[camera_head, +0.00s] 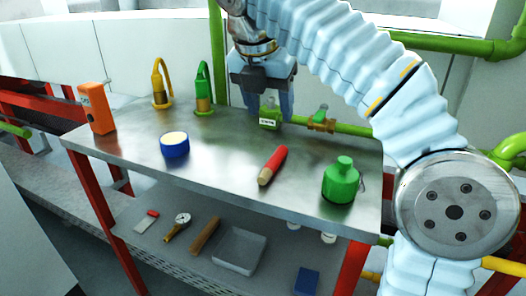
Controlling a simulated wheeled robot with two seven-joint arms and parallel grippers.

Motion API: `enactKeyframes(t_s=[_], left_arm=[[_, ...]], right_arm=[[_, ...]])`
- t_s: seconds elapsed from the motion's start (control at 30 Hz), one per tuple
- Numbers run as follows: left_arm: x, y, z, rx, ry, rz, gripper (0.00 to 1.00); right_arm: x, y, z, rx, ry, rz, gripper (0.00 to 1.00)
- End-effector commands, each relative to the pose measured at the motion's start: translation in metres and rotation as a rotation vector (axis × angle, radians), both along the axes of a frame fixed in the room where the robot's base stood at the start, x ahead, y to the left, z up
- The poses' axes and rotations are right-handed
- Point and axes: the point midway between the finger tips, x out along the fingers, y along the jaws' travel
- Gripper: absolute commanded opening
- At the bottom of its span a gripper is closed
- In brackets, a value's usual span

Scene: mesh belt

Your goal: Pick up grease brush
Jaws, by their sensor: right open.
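A short red stick with a tan end (272,166), which looks like the grease brush, lies on the upper metal tabletop (225,175), slanting toward the front left. My right gripper (267,104) hangs open and empty with its fingers down, above and behind the brush near the table's back edge. It is clear of the brush, and a small green block (270,117) shows right by its fingertips. I cannot tell whether the fingers touch that block. My left gripper is not in view.
A green bottle (341,181) stands right of the brush. A blue round tin (174,145), an orange box (97,108) and two oil cans, yellow (161,85) and green (203,88), stand left. A green pipe (350,129) runs behind. The lower shelf holds a white tray (239,250).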

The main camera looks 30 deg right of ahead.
Motion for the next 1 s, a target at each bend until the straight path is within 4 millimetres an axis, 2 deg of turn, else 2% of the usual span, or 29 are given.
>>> enactKeyframes(t_s=[0.2, 0.3, 0.57, 0.8, 1.0], left_arm=[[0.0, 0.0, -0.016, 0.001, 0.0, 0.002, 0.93], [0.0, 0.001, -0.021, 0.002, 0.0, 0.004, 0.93], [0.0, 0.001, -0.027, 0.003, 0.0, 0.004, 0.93], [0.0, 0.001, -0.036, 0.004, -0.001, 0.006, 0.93], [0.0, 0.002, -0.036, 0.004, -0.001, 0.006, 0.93]], right_arm=[[0.011, -0.014, -0.046, -0.001, 0.002, -0.002, 0.57], [0.015, -0.019, -0.062, 0.0, 0.003, -0.002, 0.57], [0.022, -0.027, -0.083, 0.0, 0.001, -0.003, 0.57], [0.032, -0.04, -0.116, 0.0, 0.001, -0.003, 0.57], [0.033, -0.042, -0.121, 0.001, 0.0, -0.001, 0.57]])
